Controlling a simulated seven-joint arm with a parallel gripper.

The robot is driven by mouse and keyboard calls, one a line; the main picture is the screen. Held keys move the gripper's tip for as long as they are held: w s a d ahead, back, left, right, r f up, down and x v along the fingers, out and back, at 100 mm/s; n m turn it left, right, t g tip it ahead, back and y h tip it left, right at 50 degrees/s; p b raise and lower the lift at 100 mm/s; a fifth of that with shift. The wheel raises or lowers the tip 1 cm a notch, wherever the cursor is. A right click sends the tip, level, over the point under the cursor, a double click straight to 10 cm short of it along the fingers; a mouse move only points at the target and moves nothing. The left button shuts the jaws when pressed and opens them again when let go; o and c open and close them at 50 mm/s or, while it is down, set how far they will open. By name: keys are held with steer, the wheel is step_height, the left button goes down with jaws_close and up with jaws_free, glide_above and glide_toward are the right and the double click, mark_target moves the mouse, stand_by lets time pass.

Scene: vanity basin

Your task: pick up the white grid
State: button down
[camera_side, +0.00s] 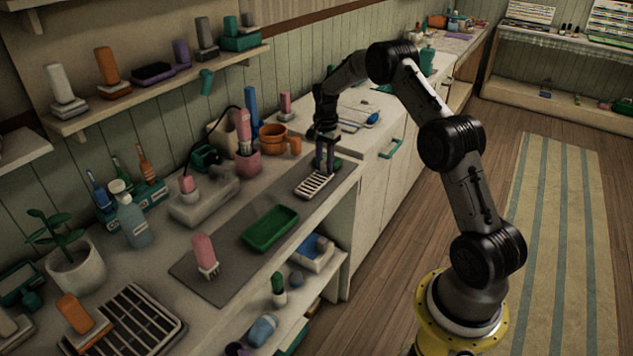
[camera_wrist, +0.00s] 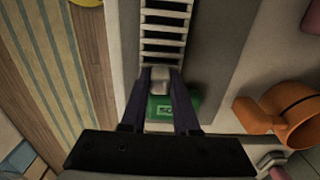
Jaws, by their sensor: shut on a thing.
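The white grid (camera_side: 314,184) is a small slatted rack at the far end of the grey mat (camera_side: 222,272) on the counter. In the wrist view the white grid (camera_wrist: 165,30) runs up from between my fingers, with its pale end tab between them. My gripper (camera_side: 325,168) points down at the grid's far end and is shut on it. It also shows in the wrist view (camera_wrist: 161,76). I cannot tell whether the grid is clear of the mat.
A green tray (camera_side: 271,228) and a pink-handled brush (camera_side: 205,256) are on the mat. A green block (camera_wrist: 172,107) lies under my fingers. An orange mug (camera_wrist: 285,113) stands close by. The counter's front edge is near the grid.

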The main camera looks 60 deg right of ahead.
steer(key=shift+r, duration=0.85)
steer(key=shift+r, duration=2.4)
